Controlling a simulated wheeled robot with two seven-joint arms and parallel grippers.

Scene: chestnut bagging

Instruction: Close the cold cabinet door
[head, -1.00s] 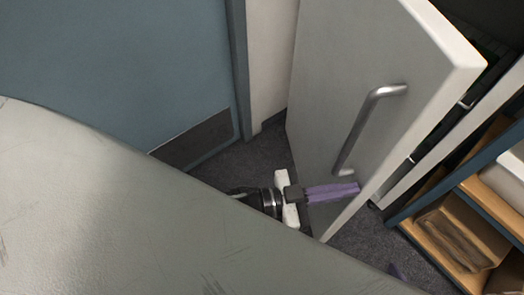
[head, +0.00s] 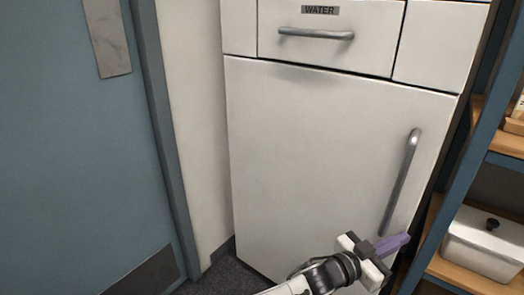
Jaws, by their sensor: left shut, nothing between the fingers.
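The cold cabinet door (head: 310,150) is white, with a vertical metal handle (head: 402,180) on its right side. It looks flush with the cabinet front, and no dark opening shows along its edges. My left gripper (head: 392,244), with purple fingers, is shut and empty at the lower right of the door, just below the handle's lower end. I cannot tell whether its fingers touch the door. My right gripper is not in view.
Above the door is a drawer labelled WATER (head: 325,35). A blue-framed shelf (head: 452,185) with a lidded white container (head: 485,245) stands close on the right. A blue door (head: 85,150) is on the left. A little dark floor shows below.

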